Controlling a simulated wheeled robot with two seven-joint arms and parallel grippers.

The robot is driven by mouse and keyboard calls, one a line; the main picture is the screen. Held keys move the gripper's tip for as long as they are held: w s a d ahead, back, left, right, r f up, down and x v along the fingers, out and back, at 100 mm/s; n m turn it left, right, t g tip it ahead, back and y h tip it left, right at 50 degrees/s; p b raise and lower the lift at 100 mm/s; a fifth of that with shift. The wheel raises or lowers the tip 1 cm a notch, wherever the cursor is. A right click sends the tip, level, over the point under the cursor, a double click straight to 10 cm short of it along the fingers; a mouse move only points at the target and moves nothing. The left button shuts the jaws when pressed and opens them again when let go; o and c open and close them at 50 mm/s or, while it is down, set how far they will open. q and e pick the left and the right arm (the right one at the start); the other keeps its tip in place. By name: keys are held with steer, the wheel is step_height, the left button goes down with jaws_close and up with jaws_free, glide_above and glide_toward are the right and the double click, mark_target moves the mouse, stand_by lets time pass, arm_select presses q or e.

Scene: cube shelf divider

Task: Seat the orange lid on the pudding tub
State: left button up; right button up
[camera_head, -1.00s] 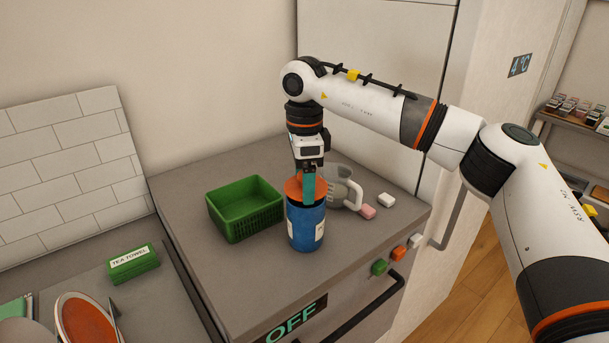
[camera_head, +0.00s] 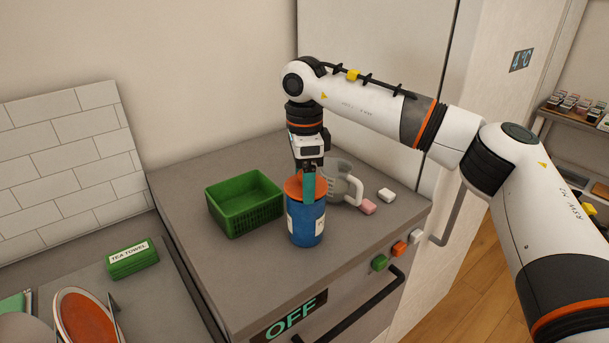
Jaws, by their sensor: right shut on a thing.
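The blue pudding tub (camera_head: 306,226) stands upright near the middle of the grey counter top, with white label patches on its side. The orange lid (camera_head: 292,187) is at the tub's top, partly hidden behind my right gripper's finger. My right gripper (camera_head: 308,188) points straight down over the tub, its teal finger in front of the lid, and is shut on the lid. The lid looks level with the tub's rim, but I cannot tell whether it is fully down or a small gap is left. My left gripper is not in view.
A green basket (camera_head: 242,214) stands to the left of the tub. Clear counter lies in front of the tub.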

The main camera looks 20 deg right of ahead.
steer(key=shift+f, duration=0.5)
steer(key=o, duration=0.8)
steer(key=shift+o, duration=0.2)
steer(key=o, duration=0.4)
steer(key=shift+c, duration=0.2)
steer(key=shift+r+p, duration=2.65)
steer(key=shift+r, duration=1.45)
steer(key=shift+f, duration=0.15)
